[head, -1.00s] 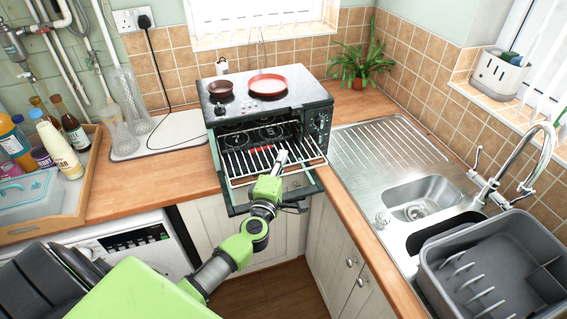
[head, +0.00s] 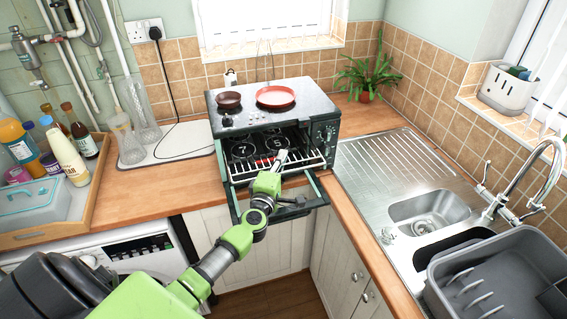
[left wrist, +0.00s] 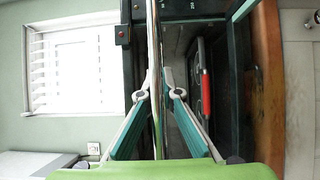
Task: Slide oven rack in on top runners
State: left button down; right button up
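The small oven (head: 228,165) stands on the counter with its door (head: 309,205) folded down. The wire oven rack (head: 240,176) lies level in the opening, mostly inside, its front edge near the oven mouth. My left gripper (head: 282,158) is at the middle of the rack's front, above the open door. In the left wrist view the rack (left wrist: 155,40) shows edge-on as a thin pale bar. The left fingertips (left wrist: 158,92) close around it, one on each side. The runners are hard to make out. My right gripper is not in view.
The sink (head: 425,208) and grey dish rack (head: 490,290) are at right. A tray of bottles (head: 88,205) stands at left.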

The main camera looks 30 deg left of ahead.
aim_at(272, 136)
pick_arm(q)
jog(key=shift+w+a+b, duration=0.5)
jog(key=shift+w+a, duration=1.05)
jog(key=shift+a, duration=0.25)
jog(key=shift+w+a+b, duration=0.65)
jog(key=shift+w+a, duration=0.5)
jog(key=shift+a, duration=0.15)
jog(key=shift+w+a+b, duration=0.75)
jog(key=shift+w+a, duration=0.2)
jog(key=shift+a, duration=0.2)
jog(key=shift+w+a+b, duration=0.95)
jog(key=shift+a, duration=0.2)
jog(key=shift+w+a+b, duration=0.9)
jog(key=shift+w+a, duration=0.05)
jog(key=shift+a, duration=0.15)
jog(key=c, duration=2.2)
grip_release()
jog(key=shift+o, duration=0.2)
jog(key=shift+d+f, duration=0.1)
